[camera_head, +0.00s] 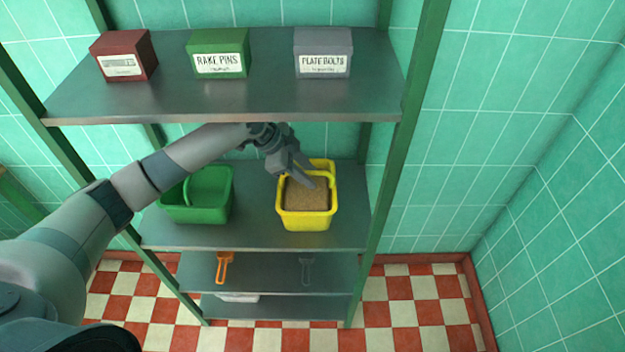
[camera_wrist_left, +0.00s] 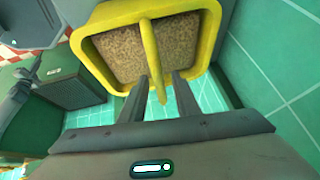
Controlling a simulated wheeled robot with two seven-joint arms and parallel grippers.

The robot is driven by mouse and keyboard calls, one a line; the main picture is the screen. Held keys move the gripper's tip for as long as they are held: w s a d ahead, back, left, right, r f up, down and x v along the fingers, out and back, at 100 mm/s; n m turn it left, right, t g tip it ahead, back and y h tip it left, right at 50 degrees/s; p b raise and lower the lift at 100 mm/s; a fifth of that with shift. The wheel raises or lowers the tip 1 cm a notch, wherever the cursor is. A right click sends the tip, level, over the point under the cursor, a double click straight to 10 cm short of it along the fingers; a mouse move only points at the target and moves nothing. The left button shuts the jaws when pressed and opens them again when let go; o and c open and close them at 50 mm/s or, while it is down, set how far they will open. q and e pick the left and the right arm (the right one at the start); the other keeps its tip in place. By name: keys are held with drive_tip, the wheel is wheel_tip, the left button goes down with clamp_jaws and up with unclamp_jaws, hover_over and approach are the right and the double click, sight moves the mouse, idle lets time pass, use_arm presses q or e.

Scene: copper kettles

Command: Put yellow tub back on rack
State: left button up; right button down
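The yellow tub (camera_head: 305,222) is filled with brown grainy stuff and appears to stand upright on the rack's (camera_head: 160,238) middle shelf, right of the green tub. My left gripper (camera_head: 304,178) reaches down over it. In the left wrist view the yellow tub (camera_wrist_left: 207,35) shows with its yellow handle bar (camera_wrist_left: 149,45) crossing the opening. The fingers of my left gripper (camera_wrist_left: 160,85) look apart, with the handle's end at or between them; a teal gap shows beside the right finger. Whether they touch the handle is unclear. My right gripper is out of view.
The green tub (camera_head: 205,212) stands left on the same shelf. The shelf above holds a red box (camera_head: 125,50), a green box (camera_head: 220,45) and a grey box (camera_head: 323,45). Tiled wall lies to the right.

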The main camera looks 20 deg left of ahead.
use_arm(q)
drive_tip(key=shift+b+v, duration=0.6)
drive_tip(key=shift+v, duration=1.45)
drive_tip(key=shift+d, duration=0.1)
